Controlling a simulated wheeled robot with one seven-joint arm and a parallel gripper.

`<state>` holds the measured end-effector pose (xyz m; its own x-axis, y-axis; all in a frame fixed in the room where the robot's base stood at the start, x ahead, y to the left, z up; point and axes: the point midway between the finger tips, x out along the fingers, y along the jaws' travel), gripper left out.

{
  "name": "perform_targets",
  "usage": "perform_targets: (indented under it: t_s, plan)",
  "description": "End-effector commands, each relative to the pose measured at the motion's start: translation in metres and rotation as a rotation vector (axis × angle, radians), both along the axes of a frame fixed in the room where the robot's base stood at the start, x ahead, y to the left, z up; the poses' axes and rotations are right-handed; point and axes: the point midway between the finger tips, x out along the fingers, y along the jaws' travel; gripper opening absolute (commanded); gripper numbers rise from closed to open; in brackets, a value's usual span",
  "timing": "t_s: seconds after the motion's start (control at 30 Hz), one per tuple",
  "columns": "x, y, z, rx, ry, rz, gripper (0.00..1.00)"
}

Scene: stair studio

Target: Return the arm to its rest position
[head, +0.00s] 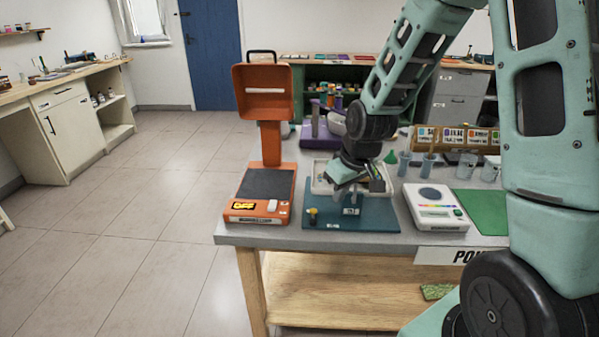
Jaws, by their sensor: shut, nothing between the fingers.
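My gripper (360,184) hangs at the end of my green arm, over the blue mat (345,219) on the grey worktable (291,237). It is small in the picture and seen from behind, and its fingers are partly hidden by the wrist. It is shut with nothing held. A white tray (320,178) sits just behind it, partly covered. A small labelled stand (351,211) on the mat is below the gripper. I cannot tell whether the gripper touches it.
An orange device (262,140) with a tall hood stands left of the mat. A white scale (435,206), a green mat (482,208) and grey cups (404,162) are to the right. A purple device (319,135) stands behind. The floor (130,210) at left is clear.

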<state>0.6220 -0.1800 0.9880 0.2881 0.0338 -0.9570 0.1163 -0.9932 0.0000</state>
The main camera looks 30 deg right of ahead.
Motion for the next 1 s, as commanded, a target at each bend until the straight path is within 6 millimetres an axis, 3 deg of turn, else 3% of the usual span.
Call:
perform_targets:
  t_s: [0.2, 0.27, 0.37, 0.47, 0.53, 0.6, 0.7, 0.83, 1.0]
  plan:
    - [0.0, 0.002, 0.001, 0.0, 0.0, 0.003, 0.0]
    - [-0.003, 0.015, 0.004, 0.004, 0.007, 0.025, 0.0]
    - [-0.014, 0.055, 0.016, 0.015, 0.028, 0.088, 0.0]
    - [-0.041, 0.113, 0.032, 0.025, 0.069, 0.187, 0.0]
    - [-0.07, 0.152, 0.043, 0.025, 0.106, 0.264, 0.0]
    - [-0.103, 0.184, 0.052, 0.017, 0.142, 0.333, 0.0]
    - [-0.149, 0.216, 0.063, -0.002, 0.188, 0.421, 0.0]
    - [-0.198, 0.236, 0.072, -0.035, 0.231, 0.504, 0.0]
    - [-0.229, 0.242, 0.077, -0.061, 0.258, 0.554, 0.0]
